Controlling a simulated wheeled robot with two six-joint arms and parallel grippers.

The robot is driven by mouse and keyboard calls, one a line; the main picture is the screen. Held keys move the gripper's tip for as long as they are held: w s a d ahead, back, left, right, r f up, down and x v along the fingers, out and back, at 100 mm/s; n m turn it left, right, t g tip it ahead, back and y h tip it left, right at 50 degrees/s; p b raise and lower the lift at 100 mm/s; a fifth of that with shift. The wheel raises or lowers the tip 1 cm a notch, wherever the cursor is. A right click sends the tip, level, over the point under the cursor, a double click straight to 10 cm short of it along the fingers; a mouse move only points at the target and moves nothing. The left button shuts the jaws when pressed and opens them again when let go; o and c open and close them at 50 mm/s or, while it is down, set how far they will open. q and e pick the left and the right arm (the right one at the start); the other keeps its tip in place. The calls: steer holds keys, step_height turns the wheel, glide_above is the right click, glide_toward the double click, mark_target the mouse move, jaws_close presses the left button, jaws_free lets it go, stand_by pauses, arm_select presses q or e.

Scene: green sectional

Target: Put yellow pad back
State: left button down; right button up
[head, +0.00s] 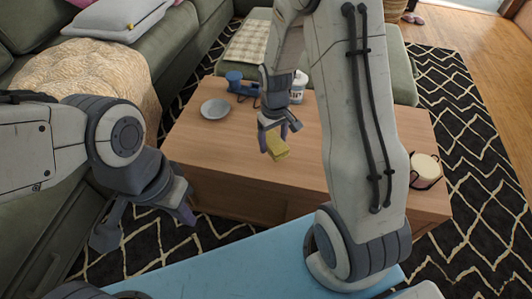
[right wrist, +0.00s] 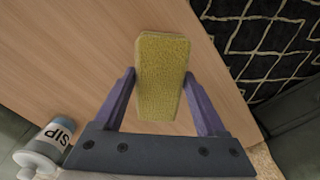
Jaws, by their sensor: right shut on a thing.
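The yellow pad (head: 278,148) is a small yellow block with a rough face. It is between the fingers of my right gripper (head: 276,140), over the middle of the wooden table (head: 345,135). In the right wrist view the pad (right wrist: 160,75) stands between the two purple fingers of the right gripper (right wrist: 163,100), its far end reaching past the tips. I cannot tell whether the pad touches the table. My left gripper (head: 146,224) is open and empty, low at the left in front of the table.
A grey plate (head: 214,109), a blue object (head: 240,84) and a white bottle (head: 298,86) stand toward the table's back. A cream-topped pot (head: 425,168) stands at the right edge. A green sofa (head: 170,45) runs along the left. The table's middle is largely clear.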

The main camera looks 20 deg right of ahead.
mark_target(266, 156)
steer(key=shift+w+a+f+b, duration=0.3)
steer(key=shift+w+a+f, duration=0.5)
steer(key=shift+w+f, duration=0.05)
step_height(266, 156, down, 4)
steer(key=shift+b, duration=1.05)
steer(key=shift+r, duration=0.15)
steer(key=o, duration=1.1)
steer(key=shift+o, duration=0.2)
